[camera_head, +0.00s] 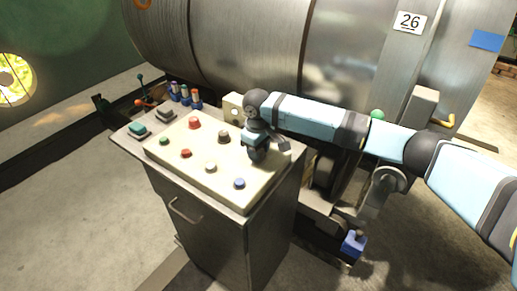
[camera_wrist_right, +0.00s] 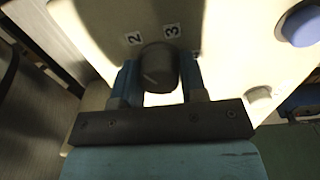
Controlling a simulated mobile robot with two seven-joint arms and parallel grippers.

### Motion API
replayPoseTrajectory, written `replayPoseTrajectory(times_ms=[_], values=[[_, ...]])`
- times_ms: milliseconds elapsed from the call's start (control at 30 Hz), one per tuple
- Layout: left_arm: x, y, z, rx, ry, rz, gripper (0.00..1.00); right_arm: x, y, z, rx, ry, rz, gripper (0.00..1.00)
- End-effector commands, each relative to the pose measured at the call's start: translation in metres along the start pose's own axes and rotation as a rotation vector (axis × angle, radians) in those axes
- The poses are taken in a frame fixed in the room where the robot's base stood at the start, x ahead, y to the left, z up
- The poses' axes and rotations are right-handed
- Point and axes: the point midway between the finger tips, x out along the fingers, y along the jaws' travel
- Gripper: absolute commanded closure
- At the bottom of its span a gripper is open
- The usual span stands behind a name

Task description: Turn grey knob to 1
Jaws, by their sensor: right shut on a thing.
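The grey knob (camera_wrist_right: 158,66) is on the cream panel, between the two blue fingers of my right gripper (camera_wrist_right: 159,78) in the right wrist view. The fingers are shut on its sides. Labels "2" and "3" show just beyond the knob; I see no "1". A faint line marks the knob's face, but I cannot tell which number it points at. In the head view my right gripper (camera_head: 257,155) is down at the right part of the cream panel (camera_head: 190,170) and hides the knob. My left gripper is not in view.
The panel tops a metal cabinet (camera_head: 205,225) and carries a red button (camera_head: 194,123), a dark knob (camera_head: 223,136), a white button (camera_head: 210,167) and a blue button (camera_head: 239,183). A large metal cylinder (camera_head: 250,45) stands behind. Open floor lies left.

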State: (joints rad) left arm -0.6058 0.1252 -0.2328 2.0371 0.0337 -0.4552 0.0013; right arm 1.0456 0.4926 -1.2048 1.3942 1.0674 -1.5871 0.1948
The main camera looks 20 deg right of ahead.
Motion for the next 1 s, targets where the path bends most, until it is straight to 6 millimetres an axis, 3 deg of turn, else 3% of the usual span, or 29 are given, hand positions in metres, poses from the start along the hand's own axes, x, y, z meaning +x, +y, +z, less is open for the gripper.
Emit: replayPoseTrajectory(times_ms=[267, 1000], values=[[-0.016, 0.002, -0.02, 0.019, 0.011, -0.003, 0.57, -0.006, 0.0, 0.0, -0.147, 0.004, -0.001, 0.84], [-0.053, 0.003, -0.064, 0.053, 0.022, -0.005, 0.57, -0.003, 0.001, 0.0, -0.808, 0.03, 0.0, 0.84]])
